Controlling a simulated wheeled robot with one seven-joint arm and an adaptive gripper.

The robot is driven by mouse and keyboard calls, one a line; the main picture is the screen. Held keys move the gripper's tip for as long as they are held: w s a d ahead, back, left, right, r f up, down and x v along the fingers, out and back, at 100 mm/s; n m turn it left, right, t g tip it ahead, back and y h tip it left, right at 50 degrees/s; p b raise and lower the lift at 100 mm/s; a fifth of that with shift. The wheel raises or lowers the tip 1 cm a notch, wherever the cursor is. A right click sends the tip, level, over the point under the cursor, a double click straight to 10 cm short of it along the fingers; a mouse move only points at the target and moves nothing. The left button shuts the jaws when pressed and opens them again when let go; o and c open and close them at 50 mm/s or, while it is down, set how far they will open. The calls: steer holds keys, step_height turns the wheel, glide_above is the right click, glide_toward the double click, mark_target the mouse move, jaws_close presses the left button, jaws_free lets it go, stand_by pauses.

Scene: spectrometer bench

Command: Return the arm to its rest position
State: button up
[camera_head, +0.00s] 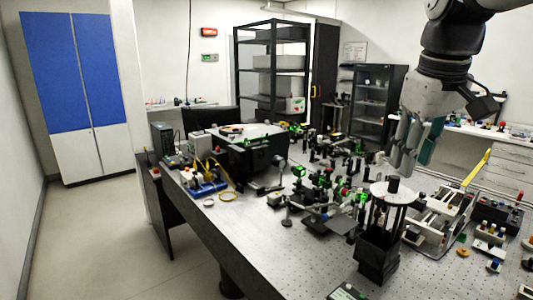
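My gripper (404,168) hangs from my arm at the upper right, fingers pointing down. It appears above the right part of the optical bench (260,229). In the picture its tips are just above a black cage-like holder with a round pale top plate (393,193); I cannot tell the true gap between them. The fingers look close together, seen at an angle, and I cannot tell whether they are open or shut. No object shows between them.
Many small optical mounts (318,184) crowd the middle of the bench. A black box (250,158) stands at its back left. A white-framed device with a yellow bar (475,168) lies at right. Floor (108,235) is clear at left, before blue-white cabinets (76,78).

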steer(key=s+a+f+m+t, duration=0.1)
steer(key=s+a+f, duration=0.2)
steer(key=s+f, duration=0.2)
steer(key=s+a+f+m+t, duration=0.1)
steer(key=s+f, duration=0.5)
steer(key=s, duration=0.6)
steer(key=shift+a+f+m+t+y, duration=0.15)
steer(key=shift+a+m+t+y, duration=0.2)
steer(key=shift+a+m, duration=0.45)
